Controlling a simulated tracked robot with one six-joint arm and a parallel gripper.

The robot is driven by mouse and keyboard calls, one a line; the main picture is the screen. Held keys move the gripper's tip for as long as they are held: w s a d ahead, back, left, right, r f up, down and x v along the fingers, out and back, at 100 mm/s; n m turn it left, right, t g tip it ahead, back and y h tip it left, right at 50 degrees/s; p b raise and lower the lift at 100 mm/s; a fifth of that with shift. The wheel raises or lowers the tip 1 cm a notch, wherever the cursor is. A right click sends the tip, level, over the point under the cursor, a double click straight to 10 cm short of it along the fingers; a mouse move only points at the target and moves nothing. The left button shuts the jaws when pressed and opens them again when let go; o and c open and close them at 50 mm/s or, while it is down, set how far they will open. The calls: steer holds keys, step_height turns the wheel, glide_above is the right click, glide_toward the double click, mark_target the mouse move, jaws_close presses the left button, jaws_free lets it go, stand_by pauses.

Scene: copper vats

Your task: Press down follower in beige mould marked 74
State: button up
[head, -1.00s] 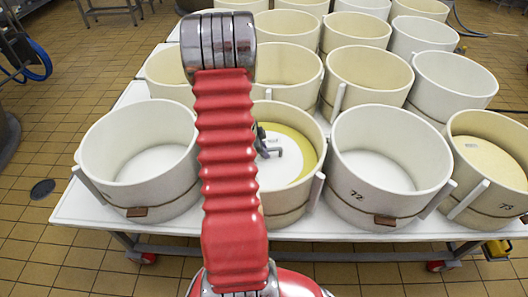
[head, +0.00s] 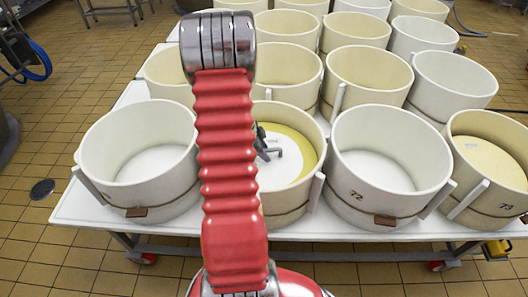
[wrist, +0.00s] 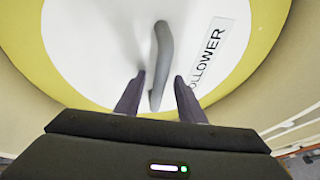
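The white follower (head: 290,165) lies inside a beige mould (head: 319,190) in the front row, mostly behind my arm. A yellow ring shows around the follower. The mould's number is hidden. The wrist view shows the follower (wrist: 95,50) with a "FOLLOWER" label and a grey upright handle (wrist: 161,55). My gripper (wrist: 160,77) is over the follower, its two dark fingers apart on either side of the handle, with gaps visible. In the head view, only part of my gripper (head: 270,146) shows beside my arm.
A mould marked 72 (head: 358,200) stands just right, and one marked 73 (head: 500,205) beyond it. An unmarked-looking mould (head: 120,190) stands left. More moulds fill the white table (head: 75,208) behind. Mould walls rise close around the follower.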

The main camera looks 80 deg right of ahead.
steer(key=shift+r, duration=0.15)
steer(key=v, duration=1.3)
steer(key=shift+a+r, duration=0.15)
steer(key=shift+w, duration=0.15)
stand_by(0.4)
